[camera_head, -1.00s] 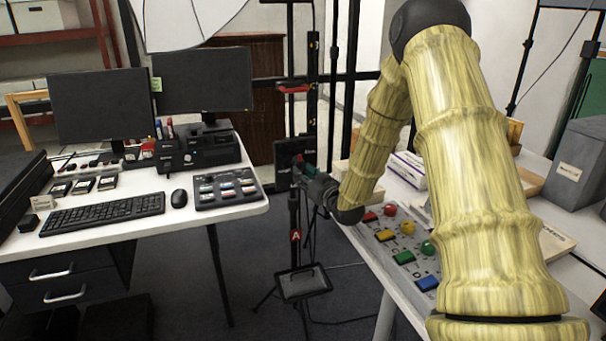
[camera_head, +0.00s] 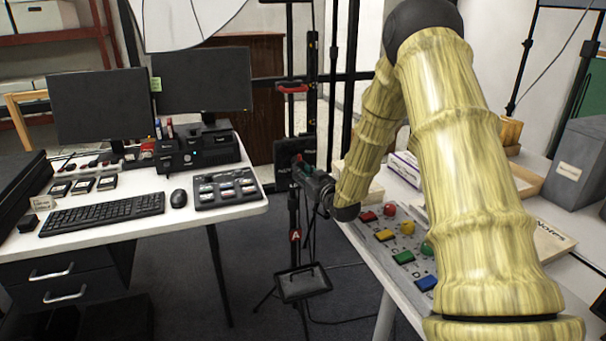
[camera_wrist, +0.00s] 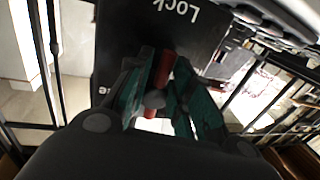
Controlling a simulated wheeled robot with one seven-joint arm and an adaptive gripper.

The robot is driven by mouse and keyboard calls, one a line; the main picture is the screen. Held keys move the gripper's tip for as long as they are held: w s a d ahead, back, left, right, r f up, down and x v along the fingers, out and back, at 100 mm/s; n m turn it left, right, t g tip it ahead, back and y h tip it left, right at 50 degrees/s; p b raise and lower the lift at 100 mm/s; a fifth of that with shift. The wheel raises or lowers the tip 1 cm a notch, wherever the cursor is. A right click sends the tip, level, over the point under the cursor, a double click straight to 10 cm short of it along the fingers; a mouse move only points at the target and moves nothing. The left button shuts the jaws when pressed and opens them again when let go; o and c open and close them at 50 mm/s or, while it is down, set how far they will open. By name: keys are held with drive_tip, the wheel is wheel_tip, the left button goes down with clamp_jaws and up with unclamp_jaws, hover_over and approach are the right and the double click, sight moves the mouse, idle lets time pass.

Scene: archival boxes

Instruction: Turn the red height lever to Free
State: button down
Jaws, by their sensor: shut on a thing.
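The red height lever (camera_wrist: 164,70) shows in the wrist view between the two green-padded fingers of my gripper (camera_wrist: 160,95). My gripper is shut on the lever. The lever stands in front of a dark panel (camera_wrist: 135,40) that carries the word "Lock"; a second label at the panel's lower left is mostly hidden. In the head view the dark panel (camera_head: 290,150) sits on the upright stand, and my gripper (camera_head: 300,168) reaches it from the right. The lever there is too small to make out clearly.
A white desk (camera_head: 110,226) with monitors, keyboard and a button console is on the left. A white table (camera_head: 365,245) with coloured blocks and balls is on the right, under my arm. A black tray (camera_head: 303,283) hangs low on the stand. Dark floor lies between the tables.

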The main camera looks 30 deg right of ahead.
drive_tip(key=shift+s+d+r+n+g+h+b, duration=0.15)
drive_tip(key=shift+d+r+n+g+h+b, duration=0.25)
drive_tip(key=shift+n, duration=2.15)
drive_tip(key=shift+s+d+r+n+g+h+b, duration=0.2)
drive_tip(key=shift+n+g+h, duration=0.4)
drive_tip(key=shift+n, duration=2)
drive_tip(key=shift+s+d+r+n+g+h+b, duration=0.15)
drive_tip(key=shift+r+n+g+h+b, duration=0.3)
drive_tip(key=shift+n, duration=2.1)
drive_tip(key=shift+w+d, duration=0.1)
drive_tip(key=c, duration=1.5)
unclamp_jaws()
drive_tip(key=shift+w+r, duration=0.1)
drive_tip(key=shift+r, duration=0.05)
drive_tip(key=shift+r, duration=0.1)
